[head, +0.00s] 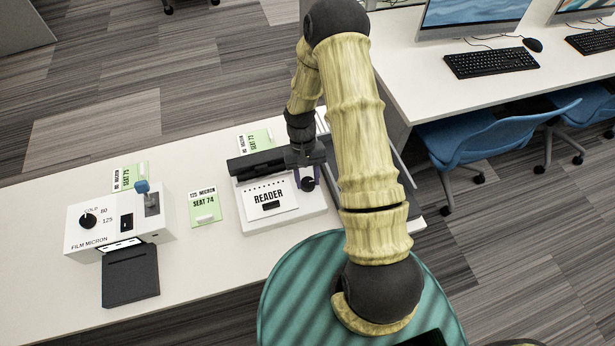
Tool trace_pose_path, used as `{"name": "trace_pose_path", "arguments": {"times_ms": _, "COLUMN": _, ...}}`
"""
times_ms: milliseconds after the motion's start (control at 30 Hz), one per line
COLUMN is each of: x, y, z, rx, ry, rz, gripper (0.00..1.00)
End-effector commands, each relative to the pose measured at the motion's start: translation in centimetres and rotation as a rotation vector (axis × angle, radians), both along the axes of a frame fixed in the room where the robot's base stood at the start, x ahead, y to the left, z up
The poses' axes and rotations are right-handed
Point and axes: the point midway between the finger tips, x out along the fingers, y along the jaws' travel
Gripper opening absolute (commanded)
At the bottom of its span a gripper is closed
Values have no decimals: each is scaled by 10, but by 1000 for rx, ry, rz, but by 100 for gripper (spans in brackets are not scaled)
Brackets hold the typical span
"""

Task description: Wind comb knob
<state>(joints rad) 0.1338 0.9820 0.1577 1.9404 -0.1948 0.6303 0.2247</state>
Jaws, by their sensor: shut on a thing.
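The reader (268,228), a white box with a sloped face labelled "READER" and a black bar along its back, stands on the white table in the head view. A dark round knob (308,184) sits at its right side. My gripper (306,178) reaches down at that side, with a purple finger showing just left of the knob. It is shut on the knob. My arm hides the reader's right end and part of the gripper.
A white box (120,222) marked "FILM MICRON", with a black dial and blue-tipped lever, stands at left. A black tray (131,275) lies before it. A desk (480,75) with keyboards and blue chairs is at right.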

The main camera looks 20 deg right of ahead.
Motion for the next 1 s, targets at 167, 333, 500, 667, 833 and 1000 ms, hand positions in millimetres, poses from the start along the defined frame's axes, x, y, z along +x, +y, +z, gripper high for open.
{"name": "trace_pose_path", "arguments": {"times_ms": 167, "x": 1, "y": 2, "z": 0, "rx": 0, "ry": -3, "rz": 171, "gripper": 16}}
{"name": "trace_pose_path", "arguments": {"times_ms": 333, "x": 1, "y": 3, "z": 0, "rx": -1, "ry": -4, "rz": 324, "gripper": 15}}
{"name": "trace_pose_path", "arguments": {"times_ms": 500, "x": 1, "y": 4, "z": 0, "rx": 0, "ry": -5, "rz": 451, "gripper": 15}}
{"name": "trace_pose_path", "arguments": {"times_ms": 667, "x": 0, "y": 4, "z": 0, "rx": 0, "ry": -4, "rz": 533, "gripper": 15}}
{"name": "trace_pose_path", "arguments": {"times_ms": 833, "x": 1, "y": 4, "z": 0, "rx": 0, "ry": -4, "rz": 579, "gripper": 15}}
{"name": "trace_pose_path", "arguments": {"times_ms": 1000, "x": 1, "y": 4, "z": 0, "rx": 0, "ry": -5, "rz": 593, "gripper": 15}}
